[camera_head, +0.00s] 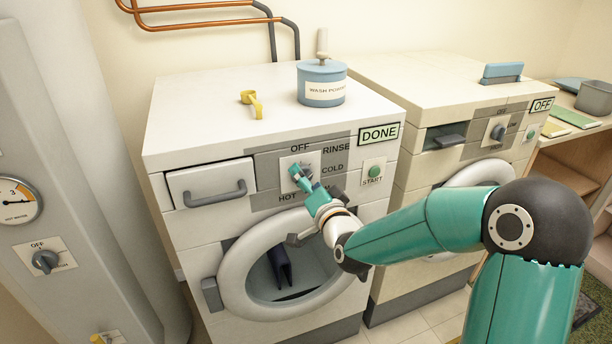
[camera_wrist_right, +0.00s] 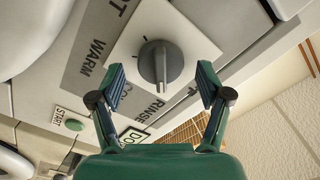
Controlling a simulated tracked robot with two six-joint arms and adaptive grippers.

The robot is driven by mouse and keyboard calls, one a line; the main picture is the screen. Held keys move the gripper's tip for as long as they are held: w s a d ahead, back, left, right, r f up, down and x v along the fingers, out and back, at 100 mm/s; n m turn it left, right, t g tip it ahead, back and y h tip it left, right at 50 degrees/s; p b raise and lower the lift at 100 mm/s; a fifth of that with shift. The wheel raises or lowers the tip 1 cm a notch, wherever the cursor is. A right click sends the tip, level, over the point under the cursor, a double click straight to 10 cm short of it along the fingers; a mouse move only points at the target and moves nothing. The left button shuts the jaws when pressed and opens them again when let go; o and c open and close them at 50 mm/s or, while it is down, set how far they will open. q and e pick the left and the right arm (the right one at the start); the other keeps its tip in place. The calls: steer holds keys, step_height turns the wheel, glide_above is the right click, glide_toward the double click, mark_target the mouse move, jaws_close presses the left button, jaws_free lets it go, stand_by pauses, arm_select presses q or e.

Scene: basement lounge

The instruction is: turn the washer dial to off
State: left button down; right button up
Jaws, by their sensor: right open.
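The washer (camera_head: 190,110) is a cream machine whose display (camera_head: 378,134) reads DONE. Its grey dial (camera_wrist_right: 160,63) sits on a white plate, ringed by labels including OFF, RINSE, COLD and HOT. In the head view my gripper partly covers the dial. In the right wrist view its ridge runs roughly up and down, with RINSE at lower left; I cannot tell its setting. My right gripper (camera_head: 298,178) is at the dial. In the wrist view its jaws (camera_wrist_right: 161,85) are open, one finger on each side of the dial, with gaps showing. My left gripper is not in view.
A START button (camera_head: 374,171) is right of the dial and a drawer handle (camera_head: 215,194) left. The round door (camera_head: 236,283) is below. A wash powder tub (camera_head: 322,82) and yellow scoop (camera_head: 252,103) stand on top. A second machine (camera_head: 405,73) reads OFF.

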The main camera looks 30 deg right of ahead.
steer(key=shift+w+d, duration=0.1)
steer(key=shift+w, duration=0.3)
steer(key=shift+c, duration=0.2)
steer(key=c, duration=1.1)
steer(key=shift+f+n+b, duration=0.15)
steer(key=shift+n+b, duration=0.15)
steer(key=shift+b, duration=0.35)
steer(key=n+b, duration=0.3)
steer(key=b, duration=0.1)
steer(key=shift+n, duration=0.3)
steer(key=n+b, duration=0.2)
steer(key=shift+n, duration=0.3)
steer(key=shift+r+n+b, duration=0.2)
steer(key=shift+n+b, duration=0.3)
steer(key=shift+n, duration=1)
